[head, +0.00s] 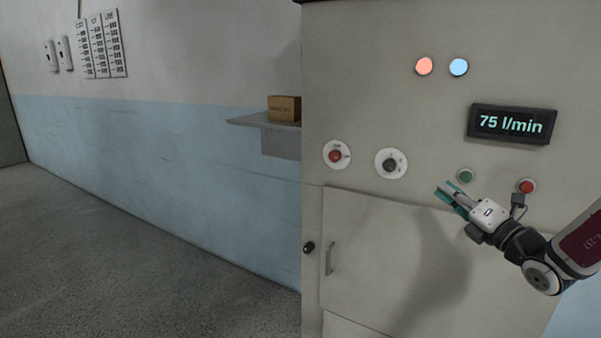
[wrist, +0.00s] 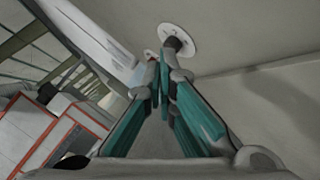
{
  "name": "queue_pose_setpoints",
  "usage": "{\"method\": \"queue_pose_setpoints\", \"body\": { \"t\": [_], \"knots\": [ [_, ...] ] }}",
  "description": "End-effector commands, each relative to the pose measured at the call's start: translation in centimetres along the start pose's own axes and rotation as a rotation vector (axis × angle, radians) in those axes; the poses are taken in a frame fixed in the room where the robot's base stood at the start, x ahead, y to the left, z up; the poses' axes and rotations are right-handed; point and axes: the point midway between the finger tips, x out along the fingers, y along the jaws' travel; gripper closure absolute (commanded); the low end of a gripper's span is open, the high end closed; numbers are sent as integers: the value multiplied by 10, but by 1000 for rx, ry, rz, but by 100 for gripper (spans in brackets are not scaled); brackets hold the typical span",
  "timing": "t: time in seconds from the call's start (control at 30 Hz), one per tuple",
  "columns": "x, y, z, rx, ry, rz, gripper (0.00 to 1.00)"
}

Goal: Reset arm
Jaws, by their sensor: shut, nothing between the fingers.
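My gripper (head: 447,192) is in front of the control cabinet (head: 385,95), below and left of the green button (head: 466,175). Its teal fingers are together and hold nothing; the closed fingertips (wrist: 158,88) also show in the wrist view. My arm reaches in from the right edge of the head view. In the wrist view a dark knob on a white round plate (wrist: 180,40) lies beyond the fingertips; I cannot tell whether they touch it.
The cabinet carries a red knob (head: 336,155), a black knob (head: 391,164), a red button (head: 526,186), two lit lamps and a display (head: 512,124) reading 75 l/min. A cabinet door with a handle (head: 329,258) is below. A shelf (head: 250,120) holds a box (head: 284,108). Floor at left is clear.

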Motion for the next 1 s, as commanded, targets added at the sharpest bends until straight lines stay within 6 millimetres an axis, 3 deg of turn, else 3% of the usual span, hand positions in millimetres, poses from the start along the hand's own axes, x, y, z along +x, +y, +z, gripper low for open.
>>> {"method": "queue_pose_setpoints", "body": {
  "t": [0.03,0.13,0.27,0.4,0.5,0.7,0.83,0.97,1.0],
  "knots": [
    [8,25,-18,-74,79,35,100],
    [13,73,-66,-262,269,121,100],
    [0,134,-133,-553,524,271,100],
    [-40,184,-197,-907,787,478,100],
    [-79,208,-231,-1162,948,647,100],
    [-163,228,-260,-1674,1202,1023,100],
    [-212,227,-256,-2001,1320,1291,100],
    [-249,221,-238,-2307,1402,1559,100],
    [-257,219,-232,2270,-1348,-1549,100]
  ]
}}
